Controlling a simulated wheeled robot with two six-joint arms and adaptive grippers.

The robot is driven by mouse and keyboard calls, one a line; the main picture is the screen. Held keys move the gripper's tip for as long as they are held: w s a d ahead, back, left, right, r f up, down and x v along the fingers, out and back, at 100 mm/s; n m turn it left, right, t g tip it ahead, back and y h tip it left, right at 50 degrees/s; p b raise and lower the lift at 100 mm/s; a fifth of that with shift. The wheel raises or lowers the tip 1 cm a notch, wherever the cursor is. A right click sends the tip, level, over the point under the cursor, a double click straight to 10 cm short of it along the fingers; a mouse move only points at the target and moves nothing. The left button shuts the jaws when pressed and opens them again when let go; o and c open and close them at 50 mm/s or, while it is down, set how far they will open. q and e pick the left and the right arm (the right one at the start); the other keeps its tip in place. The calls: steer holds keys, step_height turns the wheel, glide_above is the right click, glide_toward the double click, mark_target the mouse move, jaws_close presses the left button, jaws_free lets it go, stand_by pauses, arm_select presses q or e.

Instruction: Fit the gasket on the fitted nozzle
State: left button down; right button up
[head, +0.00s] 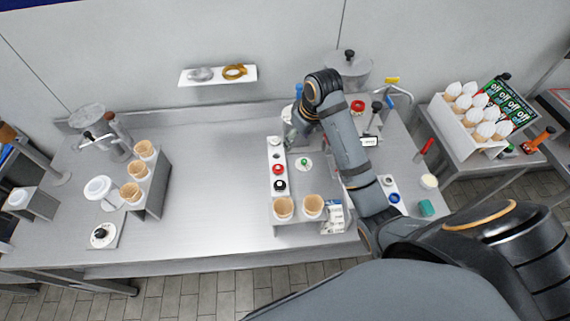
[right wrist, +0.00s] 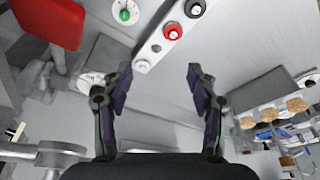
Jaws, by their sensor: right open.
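My right gripper (right wrist: 157,88) is open and empty, with its two dark fingers apart. In the head view it is mostly hidden behind my arm, near the far end of a white strip (head: 271,160). On the strip in the right wrist view are a white round piece (right wrist: 143,66), a red one (right wrist: 173,31) and a black one (right wrist: 195,8). Beside the strip lies a white disc with a green centre (head: 304,163). I cannot tell for sure which piece is the gasket or where the fitted nozzle is. My left gripper is not in view.
Cones stand in a holder (head: 155,188) on the left and at the strip's near end (head: 283,207). A wall shelf (head: 218,82) holds a grey and a gold coil. A rack of topped cones (head: 460,138) is at right. The table's left middle (head: 215,180) is clear.

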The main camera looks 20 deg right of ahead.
steer(key=s+a+f+m+b, duration=0.1)
steer(key=a+f+m+b, duration=0.2)
steer(key=a+f+b, duration=0.2)
step_height(320, 180, down, 3)
steer(key=shift+s+f+h, duration=0.15)
steer(key=shift+s+h, duration=0.2)
steer(key=shift+h, duration=0.05)
